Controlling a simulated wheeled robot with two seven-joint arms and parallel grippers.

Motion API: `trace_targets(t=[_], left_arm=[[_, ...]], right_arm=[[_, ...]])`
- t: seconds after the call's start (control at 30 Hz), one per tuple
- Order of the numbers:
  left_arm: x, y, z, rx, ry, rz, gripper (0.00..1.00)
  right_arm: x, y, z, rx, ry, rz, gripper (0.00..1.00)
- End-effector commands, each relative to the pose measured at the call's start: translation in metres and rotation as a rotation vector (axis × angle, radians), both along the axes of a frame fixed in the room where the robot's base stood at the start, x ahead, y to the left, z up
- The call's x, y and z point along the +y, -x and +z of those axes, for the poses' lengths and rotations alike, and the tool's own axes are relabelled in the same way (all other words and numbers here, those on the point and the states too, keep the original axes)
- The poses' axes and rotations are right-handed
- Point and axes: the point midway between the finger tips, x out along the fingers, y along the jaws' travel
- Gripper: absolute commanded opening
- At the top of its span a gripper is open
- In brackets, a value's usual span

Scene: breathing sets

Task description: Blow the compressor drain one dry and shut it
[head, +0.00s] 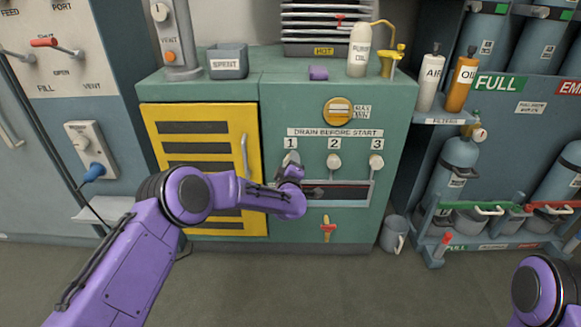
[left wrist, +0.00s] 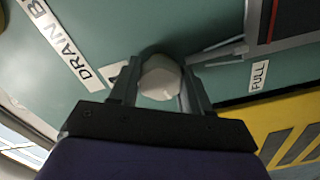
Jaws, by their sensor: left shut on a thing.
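The compressor is a green cabinet (head: 400,130) with a "DRAIN BEFORE START" label (head: 335,132) above three pale drain knobs numbered 1, 2 and 3. My left gripper (head: 291,168) is at drain one's knob (head: 290,157), below the number 1, and partly covers it. In the left wrist view, my left gripper (left wrist: 160,90) is shut on the pale rounded knob (left wrist: 160,77), one finger on each side. Drain two's knob (head: 334,160) and drain three's knob (head: 376,161) stand free to the right. My right gripper is out of view.
A dark strip in a pale frame (head: 345,191) lies below the knobs. A yellow louvred door (head: 200,118) is at the left, partly behind my left arm. Gas bottles fill the rack (head: 452,213) beyond.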

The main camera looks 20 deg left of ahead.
Motion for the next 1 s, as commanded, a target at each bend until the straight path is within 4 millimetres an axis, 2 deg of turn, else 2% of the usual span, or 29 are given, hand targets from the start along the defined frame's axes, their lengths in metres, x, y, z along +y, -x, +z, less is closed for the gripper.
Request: trace_targets(t=[0.6, 1.0], left_arm=[[0.002, 0.000, -0.003, -0.152, 0.525, 0.003, 0.17], [0.002, 0.000, -0.002, -0.203, 0.700, 0.004, 0.17]], right_arm=[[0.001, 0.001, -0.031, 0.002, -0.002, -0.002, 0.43], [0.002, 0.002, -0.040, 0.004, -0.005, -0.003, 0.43]])
